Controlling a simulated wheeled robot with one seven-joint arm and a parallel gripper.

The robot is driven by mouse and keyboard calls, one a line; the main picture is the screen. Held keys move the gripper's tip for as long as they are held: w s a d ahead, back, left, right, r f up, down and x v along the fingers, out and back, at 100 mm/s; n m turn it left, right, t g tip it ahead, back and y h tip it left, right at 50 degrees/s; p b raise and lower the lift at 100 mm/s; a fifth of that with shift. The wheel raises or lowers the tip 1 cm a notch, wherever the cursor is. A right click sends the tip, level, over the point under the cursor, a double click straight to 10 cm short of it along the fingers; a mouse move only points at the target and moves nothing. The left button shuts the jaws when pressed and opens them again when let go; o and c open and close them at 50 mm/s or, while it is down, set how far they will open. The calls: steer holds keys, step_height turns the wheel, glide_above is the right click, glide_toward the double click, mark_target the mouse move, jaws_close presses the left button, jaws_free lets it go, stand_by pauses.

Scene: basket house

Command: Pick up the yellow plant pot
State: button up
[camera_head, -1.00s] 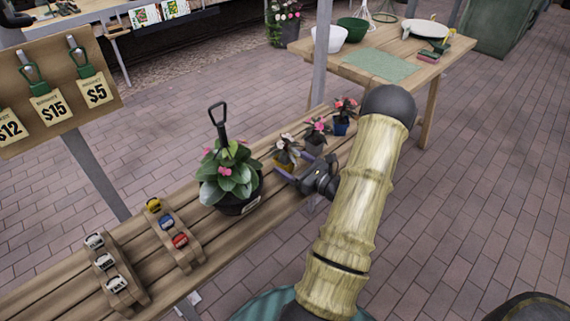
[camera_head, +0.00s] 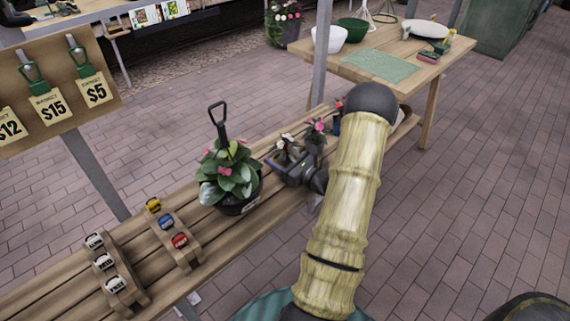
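A small plant with white blooms (camera_head: 288,146) stands on the wooden slatted bench (camera_head: 225,232). Its yellow pot is hidden behind my gripper at this moment. My gripper (camera_head: 288,163) is low over the bench, right at this plant, with a purple finger on its left side. The other finger is hard to make out, so I cannot tell whether the fingers are closed on the pot or only beside it.
A large leafy plant in a black pot (camera_head: 238,207) stands close left of my gripper. A pink-flowered plant (camera_head: 315,130) and a blue pot (camera_head: 337,123) stand just beyond. Wooden holders with coloured blocks (camera_head: 180,240) lie at the near left.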

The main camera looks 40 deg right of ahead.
mark_target(281, 154)
steer(key=shift+s+d, duration=0.1)
steer(key=shift+d, duration=0.05)
steer(key=c, duration=0.5)
steer(key=shift+r, duration=0.1)
steer(key=shift+c, duration=0.2)
step_height(281, 154, up, 10)
steer(key=shift+f+p, duration=0.1)
steer(key=shift+p, duration=0.9)
